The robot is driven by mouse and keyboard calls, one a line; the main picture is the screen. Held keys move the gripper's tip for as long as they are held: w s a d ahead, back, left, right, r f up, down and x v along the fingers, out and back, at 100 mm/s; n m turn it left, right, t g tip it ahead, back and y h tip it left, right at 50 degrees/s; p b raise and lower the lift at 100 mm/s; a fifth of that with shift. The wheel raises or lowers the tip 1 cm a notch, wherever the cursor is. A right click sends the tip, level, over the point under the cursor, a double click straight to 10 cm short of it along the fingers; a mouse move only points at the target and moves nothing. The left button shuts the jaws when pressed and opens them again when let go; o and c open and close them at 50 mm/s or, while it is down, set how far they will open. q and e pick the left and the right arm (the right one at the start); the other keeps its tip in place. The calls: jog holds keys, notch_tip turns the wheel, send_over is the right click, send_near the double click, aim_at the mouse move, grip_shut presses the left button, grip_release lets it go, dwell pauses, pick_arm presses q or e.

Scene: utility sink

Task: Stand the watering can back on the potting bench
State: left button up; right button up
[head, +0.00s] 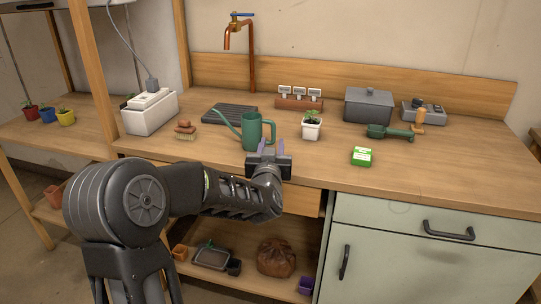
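The green watering can (252,134) stands upright on the wooden potting bench (440,178), near its front edge. Its long spout points left and its handle faces right. My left gripper (272,146) is at the front right of the can, close to the handle. Its two fingers are apart, with a gap between them. The gripper body hides a little of the can's lower right side, and I cannot tell whether a finger touches the handle. My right gripper is not in view.
A white planter pot (311,130) stands just right of my gripper. A brush (185,130) and a white box (150,111) are to the left. A black tray (229,114) lies behind the can. The front right of the bench is clear.

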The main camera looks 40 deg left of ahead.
pick_arm(q)
jog(key=v, duration=0.5)
jog(key=shift+d+f, duration=0.1)
dwell(0.5)
